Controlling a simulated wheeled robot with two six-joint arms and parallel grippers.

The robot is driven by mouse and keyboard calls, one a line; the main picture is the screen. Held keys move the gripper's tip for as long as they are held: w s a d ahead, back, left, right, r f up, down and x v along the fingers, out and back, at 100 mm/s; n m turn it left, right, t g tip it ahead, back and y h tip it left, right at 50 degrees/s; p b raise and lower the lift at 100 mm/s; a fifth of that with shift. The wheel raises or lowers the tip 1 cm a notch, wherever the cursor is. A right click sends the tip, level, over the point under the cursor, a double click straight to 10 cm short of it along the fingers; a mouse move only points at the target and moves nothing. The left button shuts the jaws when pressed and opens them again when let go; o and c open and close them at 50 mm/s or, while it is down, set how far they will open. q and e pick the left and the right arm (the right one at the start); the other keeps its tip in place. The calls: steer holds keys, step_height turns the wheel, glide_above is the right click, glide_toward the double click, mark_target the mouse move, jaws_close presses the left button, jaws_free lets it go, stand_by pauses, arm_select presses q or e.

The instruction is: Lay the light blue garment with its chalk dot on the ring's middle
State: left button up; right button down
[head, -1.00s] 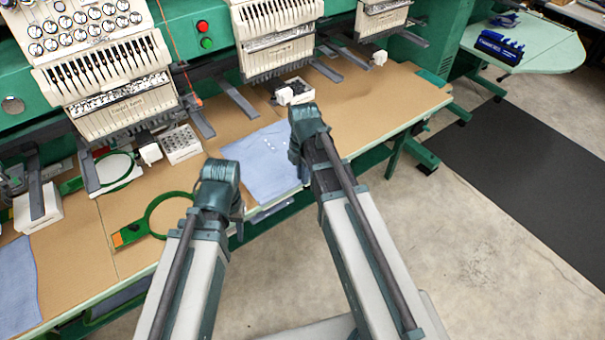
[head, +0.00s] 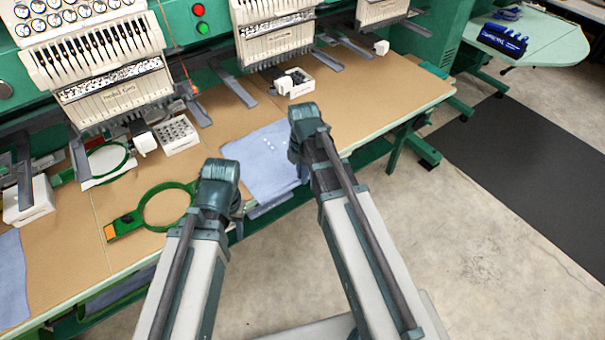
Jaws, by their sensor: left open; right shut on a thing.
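The light blue garment (head: 262,165) lies on the brown table near its front edge, with several small white marks on it; I cannot tell which is the chalk dot. Part hangs over the edge. The green ring (head: 146,222) lies flat on the table left of the garment, with an orange-tipped handle pointing left. My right gripper (head: 297,155) is at the garment's right side, shut on it; the fingertips are mostly hidden by the wrist. My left gripper (head: 236,208) is open, between ring and garment, in front of the table edge; its fingers are largely hidden.
Another blue cloth (head: 12,280) lies at the table's left end. A second green hoop with white cloth (head: 107,160) sits behind the ring. A grey-white bobbin box (head: 176,136) and a white box (head: 296,84) stand below the embroidery heads (head: 112,88). The brown table (head: 385,88) is clear at right.

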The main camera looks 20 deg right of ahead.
steer(key=c, duration=0.8)
jaws_free()
steer(key=shift+r, duration=0.1)
step_height(320, 180, up, 14)
steer(key=p, duration=1.3)
steer(key=shift+s+f+p, duration=0.1)
steer(key=shift+f+p, duration=0.1)
steer(key=shift+p, duration=0.2)
steer(key=s+a+m, duration=0.3)
steer(key=s+m, duration=0.1)
steer(key=m, duration=0.2)
steer(key=s+a+f+m+b, duration=0.1)
steer(key=s+a+m, duration=0.3)
steer(key=s+m, duration=0.1)
steer(key=s+a+m+h, duration=0.1)
steer(key=s+a+m, duration=0.2)
steer(key=m, duration=0.4)
steer(key=shift+s+a+f, duration=0.15)
steer(key=shift+s+a, duration=0.2)
steer(key=shift+s, duration=0.35)
